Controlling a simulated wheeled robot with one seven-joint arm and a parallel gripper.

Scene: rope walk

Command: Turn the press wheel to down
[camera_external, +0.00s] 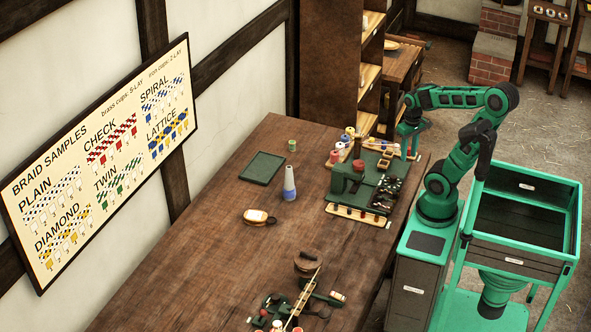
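A dark green machine (345,178) stands on the wooden table beside my base, with small parts on its right side. I cannot make out a press wheel on it for certain at this size. A round brown piece (307,262) sits at the table's near end, above a second green device (272,308); I cannot tell whether it is a wheel. My gripper (408,148) points down at the far right end of the green machine's station, near small red and white items. Its fingers are too small to tell open from shut, and I see nothing clearly held.
Several spools (347,136) stand behind the machine. The table's left part is clear.

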